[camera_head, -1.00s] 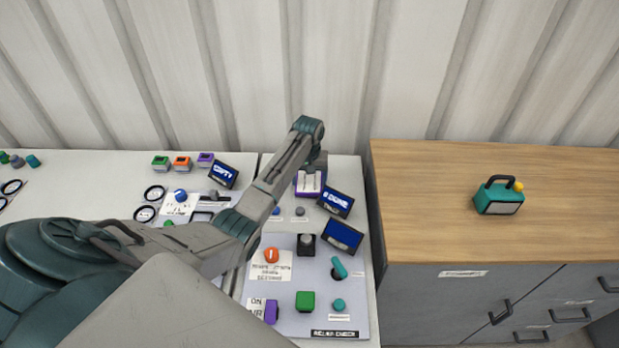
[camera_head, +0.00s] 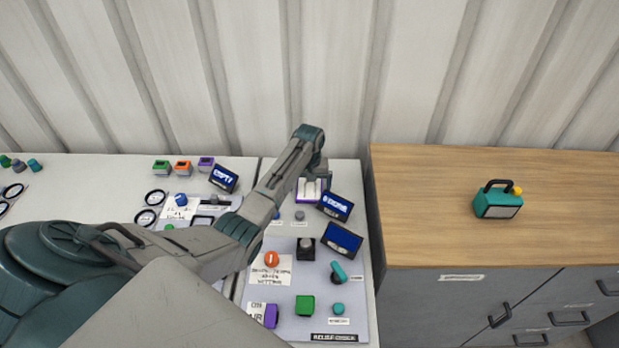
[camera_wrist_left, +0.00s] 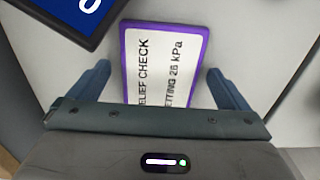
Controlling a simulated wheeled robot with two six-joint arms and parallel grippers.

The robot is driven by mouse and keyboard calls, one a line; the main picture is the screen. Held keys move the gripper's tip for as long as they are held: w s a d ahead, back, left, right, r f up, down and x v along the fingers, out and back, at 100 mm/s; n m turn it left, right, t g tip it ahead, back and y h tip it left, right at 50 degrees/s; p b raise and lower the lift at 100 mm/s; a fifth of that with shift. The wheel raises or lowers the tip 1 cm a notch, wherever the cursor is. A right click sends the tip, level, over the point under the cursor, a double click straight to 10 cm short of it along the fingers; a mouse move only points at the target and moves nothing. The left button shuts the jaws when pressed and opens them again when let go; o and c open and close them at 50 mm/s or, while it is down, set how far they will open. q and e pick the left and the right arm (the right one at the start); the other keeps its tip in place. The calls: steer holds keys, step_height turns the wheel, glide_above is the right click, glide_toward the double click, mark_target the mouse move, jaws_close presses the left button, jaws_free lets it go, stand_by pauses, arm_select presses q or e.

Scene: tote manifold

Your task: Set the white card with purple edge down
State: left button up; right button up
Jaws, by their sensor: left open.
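The white card with purple edge (camera_wrist_left: 165,65) lies between the two open fingers of my left gripper (camera_wrist_left: 168,85) in the left wrist view. Its print reads in part "RELIEF CHECK" and "SETTING 26 kPa". There is a gap between each finger and the card's edges. In the head view the card (camera_head: 311,192) shows at the back of the right-hand panel table, below the end of my left arm. The left gripper (camera_head: 314,182) is small there and partly hidden by its own wrist. My right gripper is not in view.
A dark blue-screened display (camera_head: 335,205) stands close to the card, and it also shows in the left wrist view (camera_wrist_left: 75,15). Another screen (camera_head: 342,240), knobs and a green block (camera_head: 305,305) are nearer. A wooden-topped cabinet (camera_head: 430,200) with a teal lamp (camera_head: 498,203) stands to the right.

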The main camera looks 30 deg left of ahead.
mark_target(310, 189)
arm_select(q)
step_height(310, 189, up, 12)
steer(key=b, duration=0.3)
